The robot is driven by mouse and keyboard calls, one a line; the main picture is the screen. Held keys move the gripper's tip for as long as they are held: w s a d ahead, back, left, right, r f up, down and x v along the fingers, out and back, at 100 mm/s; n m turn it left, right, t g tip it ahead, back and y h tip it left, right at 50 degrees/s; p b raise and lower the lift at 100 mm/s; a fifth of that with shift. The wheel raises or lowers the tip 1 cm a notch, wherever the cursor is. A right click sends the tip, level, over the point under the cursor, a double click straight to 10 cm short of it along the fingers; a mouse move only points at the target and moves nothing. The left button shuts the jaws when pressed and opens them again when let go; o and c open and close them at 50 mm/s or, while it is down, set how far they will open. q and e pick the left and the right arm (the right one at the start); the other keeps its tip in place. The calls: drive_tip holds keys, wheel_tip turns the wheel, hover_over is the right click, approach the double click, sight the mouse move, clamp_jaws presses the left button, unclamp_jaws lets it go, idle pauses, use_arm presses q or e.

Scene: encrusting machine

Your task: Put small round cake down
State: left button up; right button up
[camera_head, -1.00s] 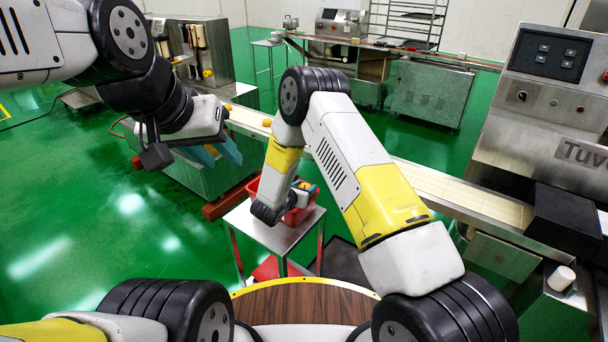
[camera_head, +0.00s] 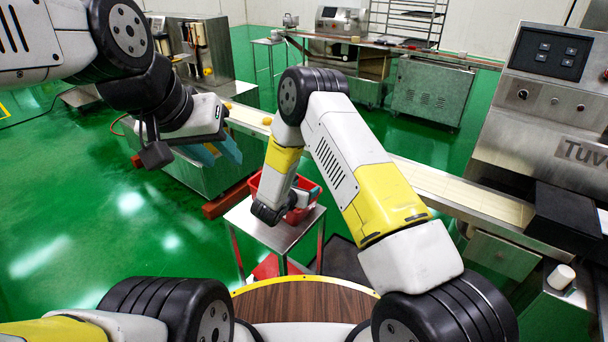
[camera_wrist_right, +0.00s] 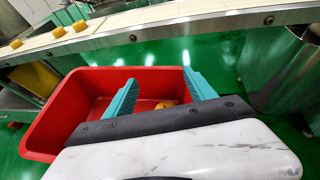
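A small round yellow cake (camera_wrist_right: 165,104) lies in the red bin (camera_wrist_right: 52,122), partly hidden behind the edge of my right gripper. My right gripper (camera_wrist_right: 160,80) is over the bin, its two teal fingers spread wide with nothing held between them. In the head view the red bin (camera_head: 298,214) stands on a small metal table, and my right arm hides most of the gripper there. My left gripper (camera_head: 216,154) hangs at the left, near the conveyor, with its teal fingers apart and empty.
More yellow cakes (camera_wrist_right: 55,32) sit on the conveyor (camera_wrist_right: 110,24) behind the bin. The small metal table (camera_head: 272,236) has a bare front part. A large machine (camera_head: 545,110) stands at the right. Green floor is open at the left.

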drive_tip(key=r+v, duration=0.1)
drive_tip(key=v, duration=1.1)
drive_tip(key=s+d+r+m+g+h, duration=0.1)
drive_tip(key=s+d+r+m+g, duration=0.3)
drive_tip(key=d+r+m, duration=0.45)
drive_tip(key=s+d+r+m+g+h, duration=0.2)
drive_tip(key=s+d+r+m+g, duration=0.3)
drive_tip(key=d+r, duration=0.55)
drive_tip(key=s+r+m+t+y, duration=0.3)
drive_tip(key=s+r+m+y, duration=0.7)
drive_tip(key=s+m, duration=0.6)
drive_tip(key=shift+s+r+m+y, duration=0.25)
drive_tip(key=shift+r+m+y, duration=0.2)
drive_tip(key=shift+r, duration=0.3)
